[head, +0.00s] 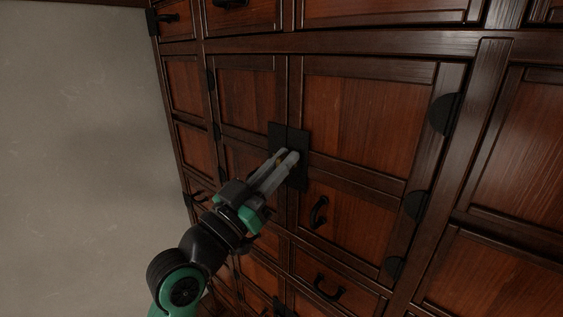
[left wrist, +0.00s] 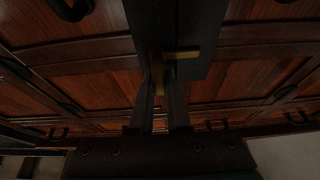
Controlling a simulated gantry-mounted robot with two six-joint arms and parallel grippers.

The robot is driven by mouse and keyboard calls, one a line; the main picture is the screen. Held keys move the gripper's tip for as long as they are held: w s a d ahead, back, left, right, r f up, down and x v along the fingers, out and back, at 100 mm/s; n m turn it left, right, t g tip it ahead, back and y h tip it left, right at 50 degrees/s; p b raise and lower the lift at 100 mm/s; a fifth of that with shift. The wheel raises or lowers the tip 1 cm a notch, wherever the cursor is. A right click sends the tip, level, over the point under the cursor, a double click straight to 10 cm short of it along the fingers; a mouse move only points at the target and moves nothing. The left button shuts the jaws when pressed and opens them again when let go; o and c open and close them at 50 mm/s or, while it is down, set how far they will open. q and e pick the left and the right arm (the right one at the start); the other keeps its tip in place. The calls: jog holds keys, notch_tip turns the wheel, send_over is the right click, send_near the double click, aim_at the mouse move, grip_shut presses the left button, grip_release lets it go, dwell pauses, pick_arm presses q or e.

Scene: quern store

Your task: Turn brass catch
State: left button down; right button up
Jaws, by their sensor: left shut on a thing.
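The brass catch (left wrist: 183,54) shows in the left wrist view as a small gold bar lying across the dark metal plate (left wrist: 205,25), with a short piece between my fingertips. My left gripper (head: 287,157) reaches up from the lower left in the head view, its fingers at the black plate (head: 298,138) where two cabinet doors meet. In the left wrist view the left gripper (left wrist: 163,88) is shut on the catch. In the head view the fingers mostly hide the catch. My right gripper is in neither view.
The tall reddish-brown wooden cabinet (head: 360,115) fills most of the head view. A black handle (head: 319,212) sits close to the right of my gripper, with another handle (head: 328,287) lower down. Black hinges (head: 443,114) line the right door. A bare pale wall (head: 75,140) is at left.

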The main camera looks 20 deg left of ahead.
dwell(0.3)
